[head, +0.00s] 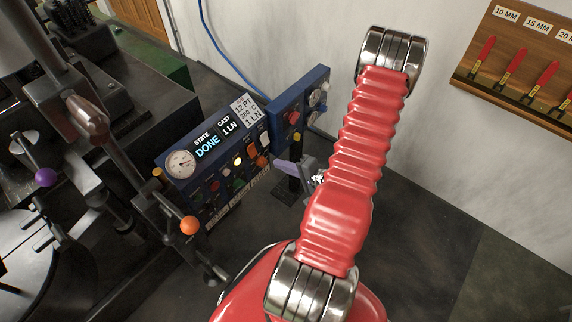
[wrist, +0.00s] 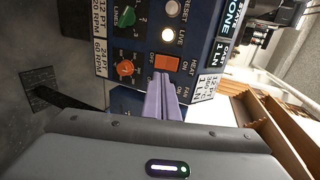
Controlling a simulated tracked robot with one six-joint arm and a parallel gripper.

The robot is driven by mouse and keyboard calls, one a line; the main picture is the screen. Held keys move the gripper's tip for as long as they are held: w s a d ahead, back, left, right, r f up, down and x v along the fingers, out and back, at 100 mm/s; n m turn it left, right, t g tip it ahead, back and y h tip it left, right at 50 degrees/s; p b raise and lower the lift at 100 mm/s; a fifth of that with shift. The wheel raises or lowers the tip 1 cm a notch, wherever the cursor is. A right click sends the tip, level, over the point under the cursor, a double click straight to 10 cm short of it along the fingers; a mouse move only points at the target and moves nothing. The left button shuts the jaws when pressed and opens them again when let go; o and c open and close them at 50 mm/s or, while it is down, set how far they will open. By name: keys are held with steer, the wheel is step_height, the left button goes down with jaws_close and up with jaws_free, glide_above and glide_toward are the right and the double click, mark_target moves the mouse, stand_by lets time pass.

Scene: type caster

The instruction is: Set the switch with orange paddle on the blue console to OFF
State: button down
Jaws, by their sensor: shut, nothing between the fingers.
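The blue console (head: 262,118) stands at the middle left in the head view. It also fills the upper middle of the wrist view (wrist: 149,48), seen rotated. A switch with an orange paddle (wrist: 169,62) shows there, with labels reading OFF, HEAT ON and FAN ON around it. I cannot tell which way the paddle is set. My gripper (wrist: 164,82) has two lavender fingers, shut together and empty. Their tips are just below the orange paddle in the wrist view; contact cannot be told. In the head view my gripper (head: 281,162) is at the console's right side, partly behind my red arm.
An orange rotary knob (wrist: 125,68) and a green knob (wrist: 127,16) sit beside the switch, and a lit white lamp (wrist: 167,35) is above it. A second blue box (head: 304,100) with a red button adjoins the console. Dark machinery (head: 70,140) stands at left.

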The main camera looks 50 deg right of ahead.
mark_target(254, 154)
steer(key=x, duration=1.1)
steer(key=shift+w, duration=0.1)
steer(key=shift+d, duration=0.15)
